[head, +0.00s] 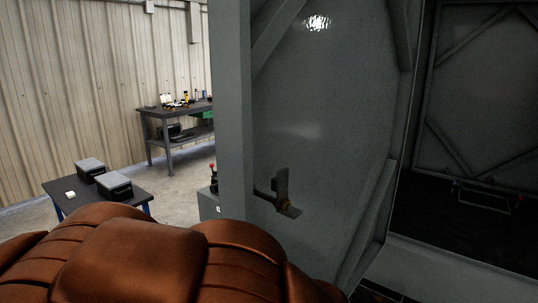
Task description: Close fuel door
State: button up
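A large grey metal door (320,120) with diagonal bracing stands upright in the middle of the head view, taken to be the fuel door. It is swung open, and the dark inside of an enclosure (480,225) shows to its right. A latch (283,195) with a brass-coloured part sits low on the door's face. The door's bottom is hidden behind a copper-brown rounded shape in the foreground, which may be part of my arm. My gripper is not in view.
A low dark table (67,190) with two grey boxes stands at the left. A workbench (178,115) with small items is farther back. Concrete floor (185,185) between them is clear. A raised grey sill (450,262) edges the enclosure at the lower right.

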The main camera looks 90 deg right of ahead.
aim_at(322, 91)
jog(key=u, duration=0.2)
jog(key=i, duration=0.95)
jog(key=z, duration=2.75)
